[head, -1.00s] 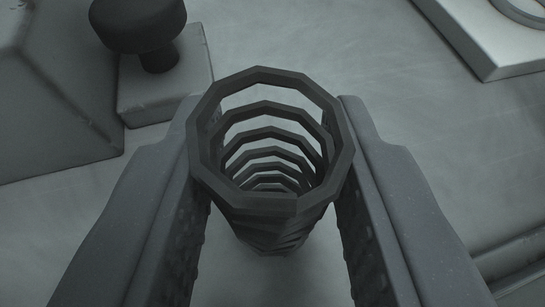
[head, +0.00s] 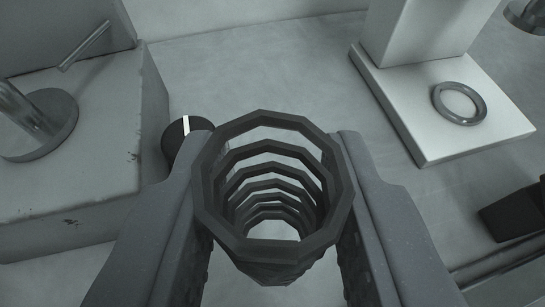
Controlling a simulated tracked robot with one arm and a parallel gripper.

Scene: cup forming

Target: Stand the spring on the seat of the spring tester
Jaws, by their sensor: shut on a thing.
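A dark coil spring (head: 272,240) stands between the two fingers of my gripper (head: 272,195) in the head view. The fingers are shut on its sides, and I look down into its open top ring. A pale base plate with an upright column, which looks like the spring tester (head: 415,125), stands at the upper right. A raised grey ring (head: 459,103), which looks like its seat, lies on the plate. The ring is empty, and the spring is apart from it, to its left and nearer. The spring's lower end is partly hidden by its own coils.
A large worn block (head: 90,190) with a round metal disc (head: 40,125) and a slanted rod (head: 84,45) fills the left. A dark knob (head: 176,140) shows behind my left finger. A dark block (head: 512,212) lies at the right edge. Floor between is clear.

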